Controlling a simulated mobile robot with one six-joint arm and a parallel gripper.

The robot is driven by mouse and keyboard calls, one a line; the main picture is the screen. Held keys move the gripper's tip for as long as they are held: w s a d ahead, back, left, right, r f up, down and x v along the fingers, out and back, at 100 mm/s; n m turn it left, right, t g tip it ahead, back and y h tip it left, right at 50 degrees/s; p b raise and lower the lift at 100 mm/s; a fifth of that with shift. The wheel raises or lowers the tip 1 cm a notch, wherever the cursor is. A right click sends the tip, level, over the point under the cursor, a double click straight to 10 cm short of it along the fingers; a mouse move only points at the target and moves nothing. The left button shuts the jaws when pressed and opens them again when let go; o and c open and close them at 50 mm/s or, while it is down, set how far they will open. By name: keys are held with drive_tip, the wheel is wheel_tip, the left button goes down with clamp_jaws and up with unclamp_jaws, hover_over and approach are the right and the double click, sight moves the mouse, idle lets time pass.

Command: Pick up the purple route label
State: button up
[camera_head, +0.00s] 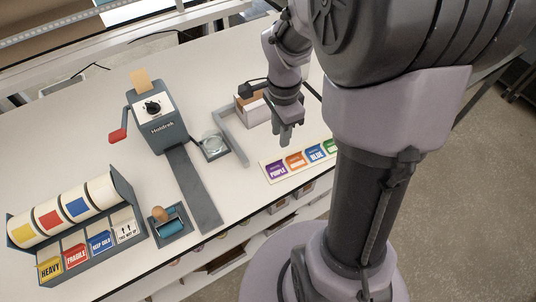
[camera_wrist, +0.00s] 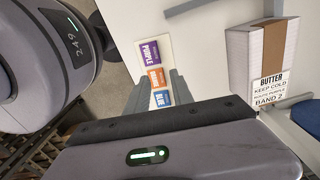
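The purple route label (camera_head: 277,170) lies at the left end of a pale strip (camera_head: 267,182) near the front table edge. Orange (camera_head: 296,161), blue (camera_head: 316,153) and green (camera_head: 332,146) labels follow to its right. In the wrist view the purple label (camera_wrist: 150,52) is at the top of the row, beyond the fingertips. My gripper (camera_head: 283,136) is above the table, behind the strip and apart from it. In the wrist view its fingers (camera_wrist: 160,78) stand apart with nothing held between them. The green label is hidden there.
A carton marked BUTTER (camera_wrist: 255,55) stands beside the gripper, behind it in the head view (camera_head: 254,108).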

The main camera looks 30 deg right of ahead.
drive_tip(key=b, duration=0.2)
hover_over(278, 163)
wheel_tip(278, 163, down, 6)
drive_tip(key=shift+d+f, duration=0.15)
drive_tip(key=shift+f, duration=0.05)
drive_tip(key=f, duration=0.2)
drive_tip(key=f+b, duration=0.1)
drive_tip(key=f, duration=0.2)
drive_tip(key=shift+a+f+b, duration=0.2)
drive_tip(key=shift+f+b, duration=0.05)
drive_tip(key=shift+b, duration=0.05)
drive_tip(key=shift+r, duration=0.1)
clamp_jaws()
